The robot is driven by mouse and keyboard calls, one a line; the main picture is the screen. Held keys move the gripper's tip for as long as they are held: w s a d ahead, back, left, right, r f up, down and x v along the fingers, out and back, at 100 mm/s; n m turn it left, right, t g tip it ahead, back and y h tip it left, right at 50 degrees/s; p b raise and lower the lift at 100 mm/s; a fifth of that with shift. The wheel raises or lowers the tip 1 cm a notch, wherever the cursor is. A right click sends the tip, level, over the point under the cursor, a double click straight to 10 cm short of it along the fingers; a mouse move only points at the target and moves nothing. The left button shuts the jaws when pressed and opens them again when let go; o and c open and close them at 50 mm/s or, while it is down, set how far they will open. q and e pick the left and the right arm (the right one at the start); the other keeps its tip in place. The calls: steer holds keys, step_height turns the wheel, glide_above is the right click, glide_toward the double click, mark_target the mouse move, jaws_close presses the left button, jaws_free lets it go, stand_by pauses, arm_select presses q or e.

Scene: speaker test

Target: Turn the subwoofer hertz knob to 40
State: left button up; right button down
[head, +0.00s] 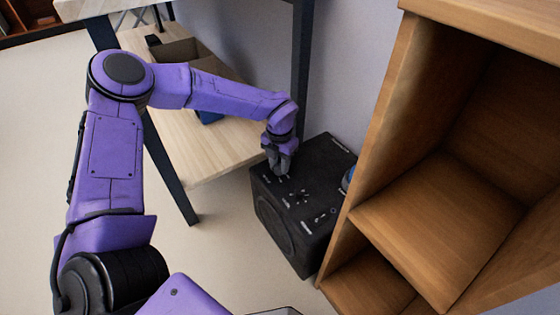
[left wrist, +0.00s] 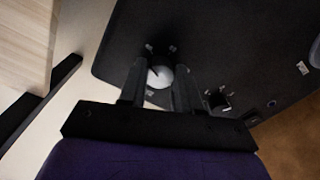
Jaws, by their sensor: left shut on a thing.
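The black subwoofer (head: 300,215) stands on the floor between the table and the wooden shelf, with its round speaker cone on the front side. Its top panel carries knobs, a switch and small white labels too small to read. My left gripper (head: 279,166) reaches down to the far-left part of this panel. In the left wrist view its two fingers (left wrist: 160,88) are shut around a round, pale-topped knob (left wrist: 160,77) with a dark pointer line. A second, dark knob (left wrist: 221,102) sits apart to the right. Which frequency the pointer marks cannot be read. My right gripper is not in view.
A wooden cubby shelf (head: 385,130) stands close on the right of the subwoofer. A table with dark metal legs (head: 172,165) and a light lower shelf (head: 205,150) is on the left. A blue object (head: 347,180) shows at the subwoofer's right edge. Open floor lies in front.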

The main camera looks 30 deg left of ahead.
mark_target(279, 166)
arm_select(q)
steer(key=n+p, duration=0.1)
steer(key=n, duration=0.1)
steer(key=shift+r+n, duration=0.15)
steer(key=shift+n, duration=0.15)
steer(key=n+p, duration=0.1)
steer(key=n, duration=0.1)
steer(key=shift+n+p, duration=0.3)
steer(key=n+p, duration=0.1)
steer(key=n, duration=0.3)
steer(key=shift+s+a+n, duration=0.1)
steer(key=shift+a+n, duration=0.05)
steer(key=shift+n, duration=0.25)
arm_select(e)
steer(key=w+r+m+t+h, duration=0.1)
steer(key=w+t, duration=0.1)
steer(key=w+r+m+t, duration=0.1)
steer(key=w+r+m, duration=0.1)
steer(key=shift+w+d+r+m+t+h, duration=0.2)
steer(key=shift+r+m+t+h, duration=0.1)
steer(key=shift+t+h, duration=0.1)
arm_select(q)
steer(key=shift+f+n, duration=0.2)
steer(key=shift+n, duration=0.1)
